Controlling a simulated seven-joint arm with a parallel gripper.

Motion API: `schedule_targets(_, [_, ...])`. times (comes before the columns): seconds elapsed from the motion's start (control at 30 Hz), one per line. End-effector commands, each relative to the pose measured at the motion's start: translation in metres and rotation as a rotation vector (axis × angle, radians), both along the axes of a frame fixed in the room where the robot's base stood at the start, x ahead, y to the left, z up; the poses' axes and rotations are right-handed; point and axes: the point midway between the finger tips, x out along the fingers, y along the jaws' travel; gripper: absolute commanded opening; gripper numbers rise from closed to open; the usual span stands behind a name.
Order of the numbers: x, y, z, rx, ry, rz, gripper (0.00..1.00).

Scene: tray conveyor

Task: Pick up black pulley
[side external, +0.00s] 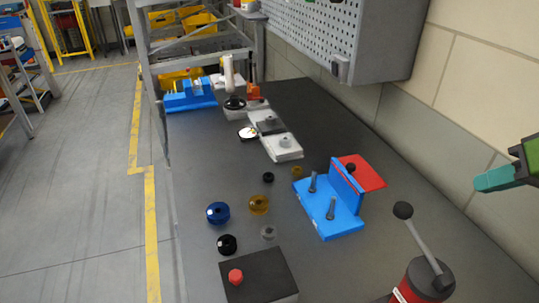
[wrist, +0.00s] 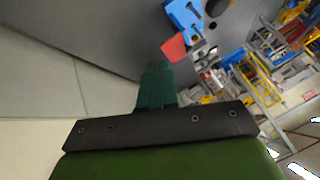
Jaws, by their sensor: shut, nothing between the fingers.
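A larger black pulley (side external: 227,244) lies on the grey table at the front left in the side view, just below a blue pulley (side external: 217,212). A smaller black round part (side external: 268,177) lies farther back. My gripper (side external: 478,184) is at the right edge of the side view, high and well away from the pulleys. Its teal fingers are together and empty. They also show shut in the wrist view (wrist: 155,68), where I cannot make out the black pulley.
A blue fixture (side external: 325,212) with upright pegs, a red-button box (side external: 262,278) and a lever post (side external: 428,279) stand around. A wall panel (side external: 340,30) hangs behind.

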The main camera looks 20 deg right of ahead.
Motion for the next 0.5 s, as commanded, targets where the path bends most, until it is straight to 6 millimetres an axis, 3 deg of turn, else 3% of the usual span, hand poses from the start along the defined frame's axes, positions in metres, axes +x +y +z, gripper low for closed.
schedule_targets(0.23, [0.0, 0.0, 0.0, 0.0, 0.0, 0.0, 0.02])
schedule_targets(0.5, [0.0, 0.0, 0.0, 0.0, 0.0, 0.0, 0.43])
